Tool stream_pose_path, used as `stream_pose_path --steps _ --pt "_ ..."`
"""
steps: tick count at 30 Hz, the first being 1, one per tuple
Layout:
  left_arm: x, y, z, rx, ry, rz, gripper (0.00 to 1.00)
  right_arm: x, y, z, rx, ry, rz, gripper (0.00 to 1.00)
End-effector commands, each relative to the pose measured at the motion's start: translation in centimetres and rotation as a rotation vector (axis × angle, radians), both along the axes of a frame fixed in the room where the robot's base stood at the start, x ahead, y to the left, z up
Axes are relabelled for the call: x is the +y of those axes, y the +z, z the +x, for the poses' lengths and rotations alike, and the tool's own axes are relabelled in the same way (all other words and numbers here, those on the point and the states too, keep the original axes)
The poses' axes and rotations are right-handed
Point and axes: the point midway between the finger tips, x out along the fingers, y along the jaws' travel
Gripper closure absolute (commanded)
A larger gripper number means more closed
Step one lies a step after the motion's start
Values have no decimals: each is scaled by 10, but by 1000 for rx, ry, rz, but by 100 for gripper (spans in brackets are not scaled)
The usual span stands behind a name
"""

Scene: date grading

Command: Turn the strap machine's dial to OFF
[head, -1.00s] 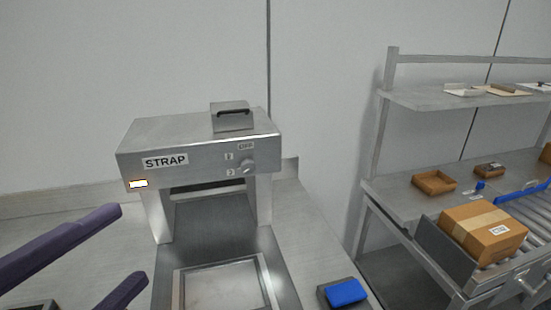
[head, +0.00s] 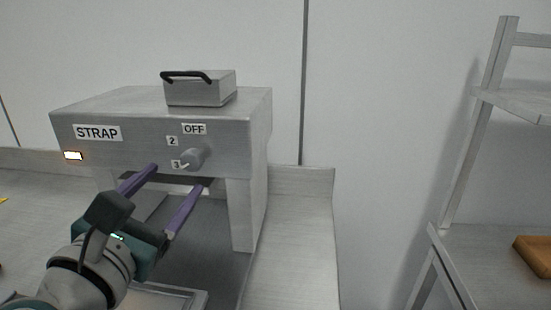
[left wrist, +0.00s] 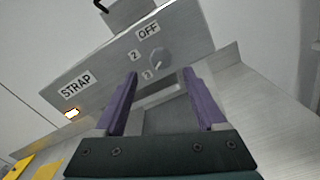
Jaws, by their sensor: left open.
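The strap machine (head: 110,148) stands on the steel bench with its STRAP label and a lit lamp at the left of its front. Its grey dial (head: 193,158) is at the right of the front, with labels OFF above, 2 at upper left and 3 at lower left. The dial's pointer is turned toward 3. The dial also shows in the left wrist view (left wrist: 161,58). My left gripper (head: 180,172) is open and empty, its purple fingers just below and in front of the dial, apart from it. In the left wrist view the dial appears beyond the fingertips, between them. My right gripper is out of view.
A box with a black handle (head: 200,88) sits on top of the machine. The bench (head: 290,240) right of the machine is clear. A metal rack (head: 465,170) with a brown tray (head: 535,255) stands at the right.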

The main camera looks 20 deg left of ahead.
Motion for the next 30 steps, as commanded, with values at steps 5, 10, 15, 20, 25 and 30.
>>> stream_pose_path --steps 5,10,15,20,25,30 --pt "7 2 31 -2 -1 0 27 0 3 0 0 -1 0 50" --pt "11 0 47 -1 -2 1 27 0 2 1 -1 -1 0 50" --pt "12 0 52 0 -2 1 27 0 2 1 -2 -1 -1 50" --pt "12 0 51 0 -2 1 27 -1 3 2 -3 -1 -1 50" --pt "12 0 51 0 -2 1 43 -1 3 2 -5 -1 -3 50" --pt "12 0 51 0 -2 1 62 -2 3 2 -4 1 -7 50"
